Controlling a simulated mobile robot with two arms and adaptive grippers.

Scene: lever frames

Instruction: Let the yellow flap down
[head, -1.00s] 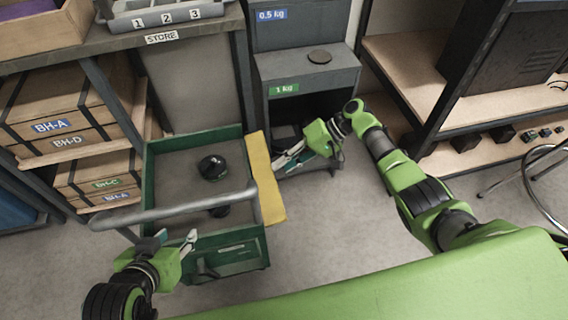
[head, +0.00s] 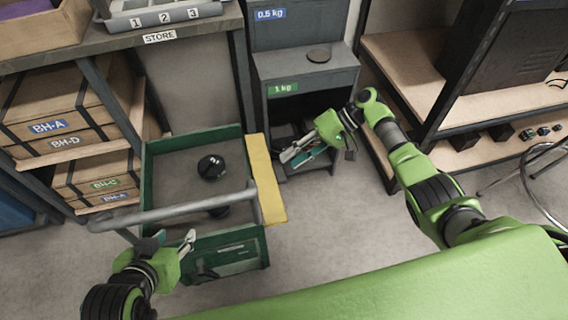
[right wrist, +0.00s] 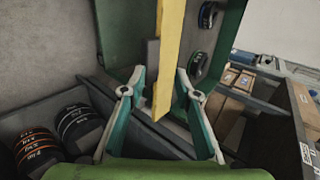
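The yellow flap (head: 265,180) is a long strip along the right side of the green cart (head: 195,137). In the right wrist view the flap (right wrist: 167,60) shows as a narrow strip running down between my fingers in the picture. I cannot tell its exact tilt. My right gripper (head: 288,160) is just right of the flap in the head view, with a small gap to it. Its fingers (right wrist: 160,76) are spread and hold nothing. My left gripper (head: 176,238) is open and empty at the cart's front left, below the grey handle bar (head: 175,207).
Black weights (head: 211,167) lie in the cart. A grey cabinet (head: 310,68) marked 1 kg stands behind my right gripper, with dark weights (right wrist: 80,128) inside. Shelves with wooden boxes (head: 60,125) are at left, another shelf (head: 470,150) at right.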

